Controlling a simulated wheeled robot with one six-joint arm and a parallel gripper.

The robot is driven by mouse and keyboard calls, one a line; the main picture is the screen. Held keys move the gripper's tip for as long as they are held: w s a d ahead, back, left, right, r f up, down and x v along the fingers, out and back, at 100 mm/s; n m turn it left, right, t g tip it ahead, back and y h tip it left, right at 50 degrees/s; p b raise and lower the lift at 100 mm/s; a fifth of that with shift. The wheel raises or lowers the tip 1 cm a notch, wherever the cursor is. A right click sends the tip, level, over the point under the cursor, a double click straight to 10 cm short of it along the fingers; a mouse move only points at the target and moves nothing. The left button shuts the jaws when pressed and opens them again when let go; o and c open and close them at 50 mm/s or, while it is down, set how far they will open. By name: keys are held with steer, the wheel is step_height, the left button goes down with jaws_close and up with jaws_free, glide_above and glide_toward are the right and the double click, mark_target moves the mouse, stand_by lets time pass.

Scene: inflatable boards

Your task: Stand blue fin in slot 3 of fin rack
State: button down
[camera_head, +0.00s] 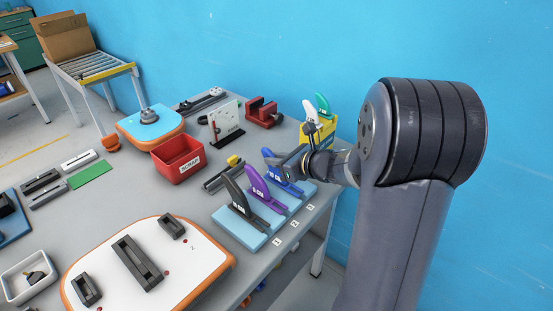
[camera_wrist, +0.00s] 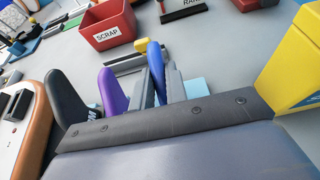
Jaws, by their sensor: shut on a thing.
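The blue fin (camera_head: 283,180) stands upright at the slot 3 end of the light blue fin rack (camera_head: 232,227), in line with the other fins. Whether its base is fully seated is hard to tell. My gripper (camera_head: 286,162) is shut on the blue fin, reaching in from the right. In the wrist view the blue fin (camera_wrist: 155,62) rises between the grey fingers (camera_wrist: 158,88). A purple fin (camera_head: 258,184) stands in the middle slot and a black fin (camera_head: 236,197) in slot 1. Number tags (camera_head: 294,225) lie along the rack's front edge.
A yellow bin (camera_head: 327,131) with white and green fins stands just behind my gripper. A red scrap bin (camera_head: 178,160) is to the left. A white board with orange edge (camera_head: 195,262) lies at the front. A red vise (camera_head: 262,112) is at the back.

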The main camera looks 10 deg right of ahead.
steer(key=shift+f, duration=0.2)
steer(key=c, duration=1.3)
jaws_free()
steer(key=shift+r, duration=0.1)
steer(key=v, duration=1.1)
steer(key=x, duration=1.1)
steer(key=shift+r, duration=0.25)
steer(key=shift+r+p, duration=0.15)
steer(key=shift+p, duration=0.2)
